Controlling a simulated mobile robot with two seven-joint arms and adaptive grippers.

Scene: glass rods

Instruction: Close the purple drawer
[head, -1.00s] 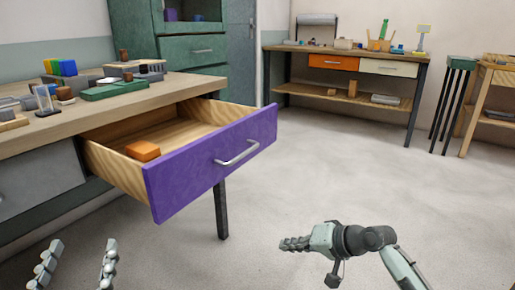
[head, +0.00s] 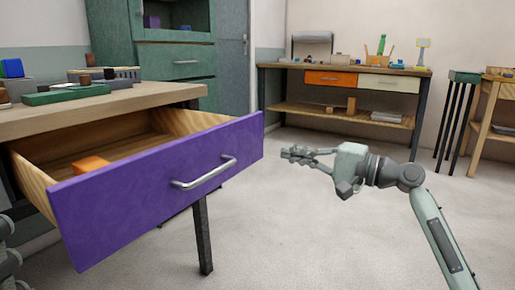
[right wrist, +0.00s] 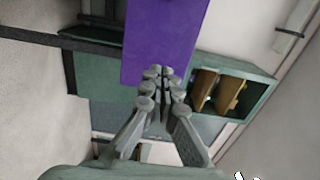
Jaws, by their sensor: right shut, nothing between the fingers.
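The purple drawer (head: 150,195) is pulled well out of the wooden workbench (head: 100,108), with its silver handle (head: 205,174) facing me. An orange block (head: 90,164) lies inside it. My right gripper (head: 287,154) is shut and empty, just right of the drawer front's right end, with a small gap in the head view. In the right wrist view its closed fingertips (right wrist: 160,72) point at the purple front (right wrist: 163,35); I cannot tell the distance there. A grey part of my left gripper (head: 6,255) shows at the left edge; its fingers are mostly cut off.
A green box (head: 65,94) and other small items sit on the workbench top. A bench leg (head: 203,235) stands below the drawer. Another table (head: 345,68) with orange and white drawers is at the back. The floor on the right is clear.

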